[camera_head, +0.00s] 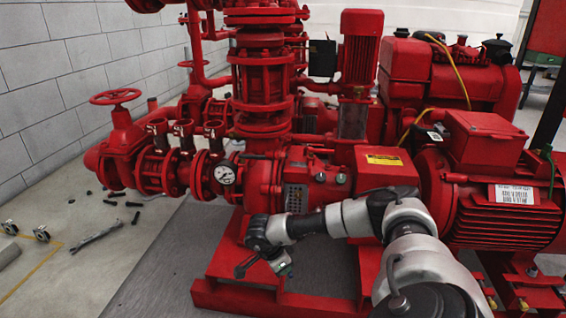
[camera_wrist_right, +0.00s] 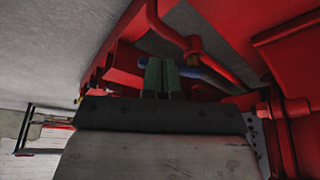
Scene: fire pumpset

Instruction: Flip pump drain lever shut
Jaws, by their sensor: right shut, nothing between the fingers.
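My right arm reaches in from the lower right in the head view. Its gripper (camera_head: 284,266) is low in front of the red pump body (camera_head: 330,185). In the right wrist view the two green fingers (camera_wrist_right: 163,78) are side by side, shut and empty. A blue lever (camera_wrist_right: 212,80) runs behind them, close to a thin red pipe (camera_wrist_right: 170,32) with a small fitting (camera_wrist_right: 192,46). The fingers hide part of the lever, and I cannot tell whether they touch it. I cannot make out the lever in the head view. My left gripper is not in view.
The red base frame (camera_head: 250,300) lies below the gripper. A pressure gauge (camera_head: 225,173) and handwheel valve (camera_head: 116,97) are to the left, and the large motor (camera_head: 505,205) to the right. Loose bolts and tools (camera_head: 97,235) lie on the floor at left.

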